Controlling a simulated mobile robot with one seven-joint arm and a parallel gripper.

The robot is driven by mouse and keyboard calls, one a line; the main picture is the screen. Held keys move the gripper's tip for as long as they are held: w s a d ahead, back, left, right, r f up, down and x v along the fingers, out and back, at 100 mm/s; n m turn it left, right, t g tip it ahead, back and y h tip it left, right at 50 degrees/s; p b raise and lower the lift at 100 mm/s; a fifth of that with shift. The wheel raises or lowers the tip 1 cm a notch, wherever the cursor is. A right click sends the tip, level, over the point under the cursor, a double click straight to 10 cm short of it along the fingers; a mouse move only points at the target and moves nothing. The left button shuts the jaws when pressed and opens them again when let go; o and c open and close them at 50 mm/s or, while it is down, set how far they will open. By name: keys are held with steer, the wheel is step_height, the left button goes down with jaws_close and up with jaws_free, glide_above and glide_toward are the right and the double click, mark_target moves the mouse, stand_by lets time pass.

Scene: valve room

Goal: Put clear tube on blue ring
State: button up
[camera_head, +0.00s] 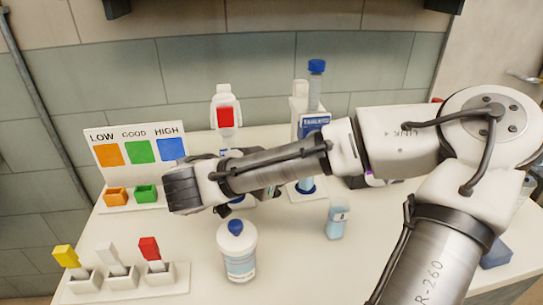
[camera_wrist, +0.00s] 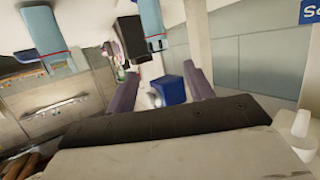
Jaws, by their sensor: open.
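A tall clear tube (camera_head: 315,88) with a blue cap stands upright at the back, beside a white stand with a blue label. A dark blue ring (camera_head: 306,188) shows on a white base below it. My arm crosses in front, so I cannot tell whether the tube's lower end touches the ring. In the wrist view my gripper (camera_wrist: 162,77) is open, its two purple-grey fingers apart. A blue block-like thing shows beyond and between them; I cannot tell what it is. In the head view my arm hides most of the gripper.
A LOW/GOOD/HIGH board (camera_head: 138,152) stands at the left with coloured bins. A white bottle with a blue cap (camera_head: 238,252) stands in front of my arm. A small light-blue bottle (camera_head: 338,220) is to its right. Coloured switches (camera_head: 118,270) line the front left.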

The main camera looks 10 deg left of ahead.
steer(key=p+v, duration=0.3)
steer(key=p, duration=0.4)
steer(key=shift+r, duration=0.1)
steer(key=shift+p, duration=0.35)
